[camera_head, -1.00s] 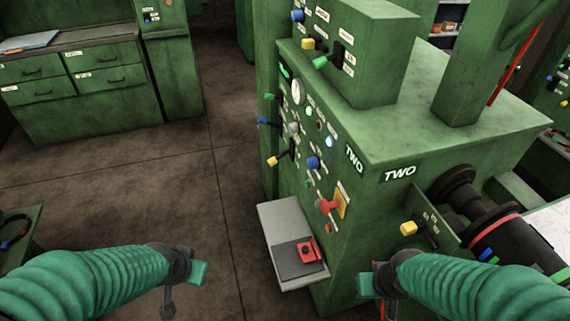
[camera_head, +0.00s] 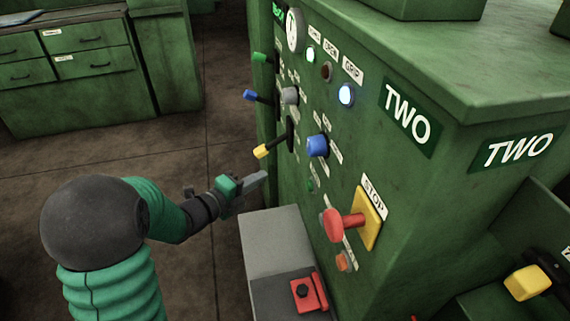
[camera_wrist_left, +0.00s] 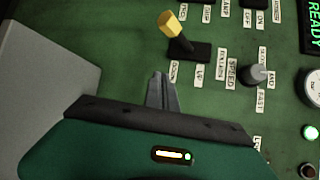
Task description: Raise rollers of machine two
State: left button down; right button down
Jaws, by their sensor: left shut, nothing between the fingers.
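Machine two (camera_head: 440,210) is a green cabinet marked "TWO", with a control panel on its left face. A yellow-tipped lever (camera_head: 262,151) sticks out of a dark slot on this panel. In the left wrist view the same lever (camera_wrist_left: 170,28) stands above labels that seem to read "DOWN", "UP" and "ROLLERS". My left gripper (camera_head: 262,177) is shut and empty, just below the lever and apart from it. Its fingertips (camera_wrist_left: 158,76) point at the panel below the lever slot in the wrist view. My right gripper is not in view.
Close by are a blue lever (camera_head: 250,95), a grey speed knob (camera_wrist_left: 256,76), a blue knob (camera_head: 317,146) and the red stop button (camera_head: 334,225). A grey ledge (camera_head: 272,238) with a red part juts out below. Open floor lies left.

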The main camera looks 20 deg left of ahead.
pick_arm(q)
jog(key=shift+s+a+r, duration=0.1)
jog(key=shift+a, duration=0.1)
jog(key=b, duration=0.4)
send_near(293, 159)
jog(key=x, duration=0.4)
jog(key=shift+r, duration=0.2)
jog(key=a, duration=0.2)
jog(key=a+r, duration=0.1)
jog(key=shift+s+a+r, duration=0.15)
jog(key=shift+s+a, duration=0.05)
jog(key=shift+a, duration=0.2)
